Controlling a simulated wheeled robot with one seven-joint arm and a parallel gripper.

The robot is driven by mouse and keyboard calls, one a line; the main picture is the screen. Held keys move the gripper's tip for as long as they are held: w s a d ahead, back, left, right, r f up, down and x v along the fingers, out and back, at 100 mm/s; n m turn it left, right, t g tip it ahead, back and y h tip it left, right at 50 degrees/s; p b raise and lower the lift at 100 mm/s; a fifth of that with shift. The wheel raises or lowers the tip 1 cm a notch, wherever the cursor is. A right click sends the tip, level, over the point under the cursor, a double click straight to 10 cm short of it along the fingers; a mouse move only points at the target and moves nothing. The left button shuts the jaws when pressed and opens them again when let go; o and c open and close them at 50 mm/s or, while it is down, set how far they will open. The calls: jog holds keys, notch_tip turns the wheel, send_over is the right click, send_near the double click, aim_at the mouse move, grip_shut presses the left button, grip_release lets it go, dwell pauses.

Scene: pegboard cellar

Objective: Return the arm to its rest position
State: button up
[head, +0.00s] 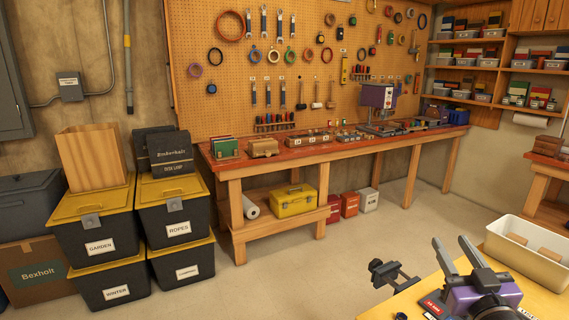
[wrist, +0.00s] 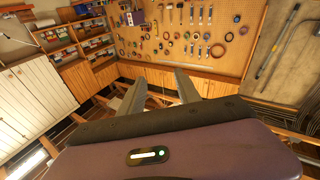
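My gripper (head: 454,242) is at the lower right of the head view, raised over the near wooden table (head: 428,291), with its purple body below and its two grey fingers pointing up. In the wrist view the fingers of my gripper (wrist: 158,78) stand apart with nothing between them. Beyond them the wrist view shows the far wall, with the pegboard (wrist: 237,13) and the shelves (wrist: 62,51).
A white bin (head: 527,264) with wooden pieces stands right of my gripper. A dark clamp (head: 388,272) is at the near table's left edge. Yellow-lidded crates (head: 91,206) stand at left and a workbench (head: 343,145) along the pegboard wall. The floor between is clear.

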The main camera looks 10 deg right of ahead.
jog(key=s+a+f+g+y, duration=0.1)
jog(key=s+a+f, duration=0.4)
jog(key=s, duration=0.8)
jog(key=s+a+f+g+y, duration=0.1)
jog(key=s+a+f, duration=0.5)
jog(key=s, duration=0.8)
jog(key=s+a+f+g+y, duration=0.2)
jog(key=s+a+f, duration=0.3)
jog(key=s+a, duration=0.4)
jog(key=s, duration=0.4)
jog(key=shift+s+f+n+g, duration=0.3)
jog(key=shift+f+n, duration=0.05)
jog(key=shift+n, duration=0.05)
